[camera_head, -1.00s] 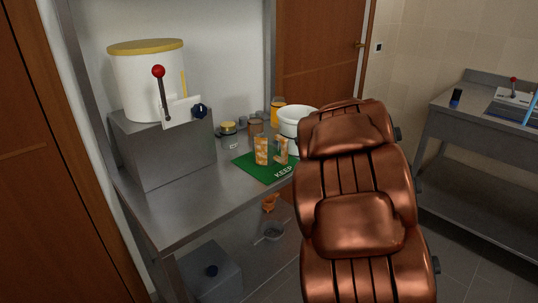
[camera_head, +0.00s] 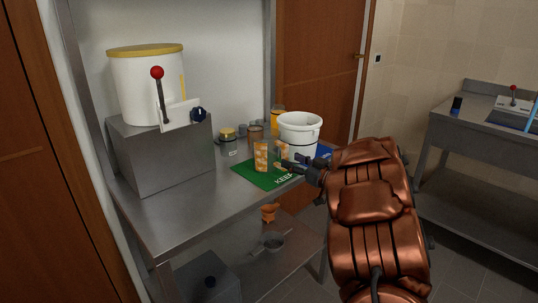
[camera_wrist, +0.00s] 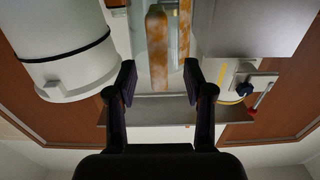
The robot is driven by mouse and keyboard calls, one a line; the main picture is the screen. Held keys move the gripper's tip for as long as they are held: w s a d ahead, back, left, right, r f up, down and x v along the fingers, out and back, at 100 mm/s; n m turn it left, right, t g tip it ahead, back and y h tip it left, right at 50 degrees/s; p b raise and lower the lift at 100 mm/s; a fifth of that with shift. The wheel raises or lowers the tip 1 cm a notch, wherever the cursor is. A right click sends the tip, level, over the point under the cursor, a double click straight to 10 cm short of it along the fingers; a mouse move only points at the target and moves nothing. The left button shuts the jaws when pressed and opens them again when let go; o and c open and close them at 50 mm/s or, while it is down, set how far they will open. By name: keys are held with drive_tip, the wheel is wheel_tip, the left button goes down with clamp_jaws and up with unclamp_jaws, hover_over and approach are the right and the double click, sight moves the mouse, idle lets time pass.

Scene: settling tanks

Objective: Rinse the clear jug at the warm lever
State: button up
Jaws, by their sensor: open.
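Two upright orange-mottled shapes (camera_head: 261,157) stand on the green mat (camera_head: 247,172) on the steel bench. I cannot tell whether they belong to the clear jug; no jug outline is distinct. My gripper (camera_head: 291,163) is at their right, over the mat. In the wrist view my gripper (camera_wrist: 160,80) is open, with a mottled brown upright piece (camera_wrist: 157,55) in line with the gap between the fingers. Another red-knobbed lever (camera_head: 513,90) is at the right-hand unit. Neither shows a readable warm label.
A white bucket (camera_head: 299,128) stands close behind my gripper, with jars (camera_head: 228,140) to its left. The tank rests on a grey block (camera_head: 165,160). The bench front left is clear. A pan (camera_head: 271,242) and an orange item (camera_head: 268,212) are on the lower shelf.

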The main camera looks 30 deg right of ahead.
sight(287, 158)
drive_tip(key=x, duration=0.5)
drive_tip(key=shift+d, duration=0.1)
clamp_jaws()
idle(0.3)
